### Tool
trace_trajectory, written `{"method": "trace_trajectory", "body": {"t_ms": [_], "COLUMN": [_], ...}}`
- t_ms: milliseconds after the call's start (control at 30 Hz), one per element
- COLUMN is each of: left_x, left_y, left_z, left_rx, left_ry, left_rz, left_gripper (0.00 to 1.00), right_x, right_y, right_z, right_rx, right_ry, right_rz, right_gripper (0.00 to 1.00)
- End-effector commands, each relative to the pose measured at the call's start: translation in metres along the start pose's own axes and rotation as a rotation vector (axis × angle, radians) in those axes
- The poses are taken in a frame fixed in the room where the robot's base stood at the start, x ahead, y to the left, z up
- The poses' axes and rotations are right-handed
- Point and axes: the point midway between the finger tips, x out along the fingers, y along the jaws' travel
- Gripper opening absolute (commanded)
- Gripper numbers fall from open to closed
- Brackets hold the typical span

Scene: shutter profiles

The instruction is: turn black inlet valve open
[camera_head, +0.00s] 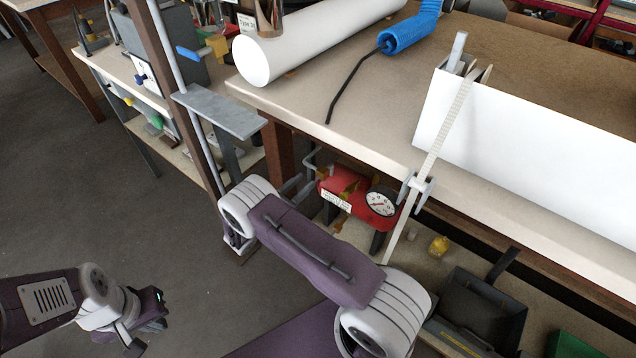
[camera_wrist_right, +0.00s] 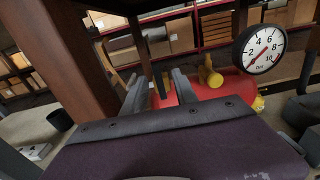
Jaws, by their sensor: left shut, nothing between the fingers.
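The red tank (camera_head: 345,193) with a white gauge (camera_head: 381,202) and yellow fittings sits under the workbench. In the right wrist view the red tank (camera_wrist_right: 215,90) lies just past my right gripper (camera_wrist_right: 158,85), and the gauge (camera_wrist_right: 260,48) is at upper right. My right gripper (camera_head: 298,188) has its two grey fingers apart at the tank's left end. A dark upright bar (camera_wrist_right: 143,50) shows beyond the fingers; I cannot tell whether it is the black inlet valve. My left gripper (camera_head: 133,343) is shut and empty at lower left, over the floor.
The workbench (camera_head: 350,140) overhangs the tank, with a brown leg (camera_head: 279,155) close by. A white strip (camera_head: 440,135) hangs over its edge right of the gauge. A dark tray (camera_head: 478,308) sits on the lower shelf. The floor at left is clear.

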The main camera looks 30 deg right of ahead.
Motion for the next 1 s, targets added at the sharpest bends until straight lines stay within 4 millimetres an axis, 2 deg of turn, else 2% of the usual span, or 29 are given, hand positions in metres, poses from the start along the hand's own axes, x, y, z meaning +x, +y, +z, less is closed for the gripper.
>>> {"method": "trace_trajectory", "body": {"t_ms": [33, 167, 267, 500, 633, 767, 1000], "left_x": [0.004, 0.001, 0.004, 0.018, 0.023, 0.024, 0.024], "left_y": [0.0, 0.0, 0.0, 0.0, 0.0, 0.0, 0.0], "left_z": [0.0, 0.0, 0.0, 0.002, 0.002, 0.002, 0.002], "left_rx": [0.0, 0.0, 0.0, 0.0, 0.0, 0.0, 0.0], "left_ry": [0.001, 0.001, 0.001, 0.001, 0.001, 0.001, 0.001], "left_rz": [0.0, 0.0, 0.0, 0.0, 0.0, 0.0, 0.0], "left_gripper": [0.0, 0.0, 0.0, 0.0, 0.0, 0.0, 0.0], "right_x": [-0.002, -0.001, 0.009, 0.059, 0.079, 0.088, 0.089], "right_y": [0.004, 0.006, 0.006, 0.006, 0.007, 0.007, 0.007], "right_z": [-0.005, -0.002, -0.002, -0.003, -0.002, 0.0, 0.001], "right_rx": [-0.006, -0.009, -0.008, -0.007, -0.007, -0.009, -0.008], "right_ry": [-0.018, -0.026, -0.024, -0.023, -0.022, -0.022, -0.022], "right_rz": [0.02, 0.027, 0.024, 0.021, 0.022, 0.024, 0.024], "right_gripper": [0.35, 0.35, 0.35, 0.35, 0.35, 0.35, 0.35]}}
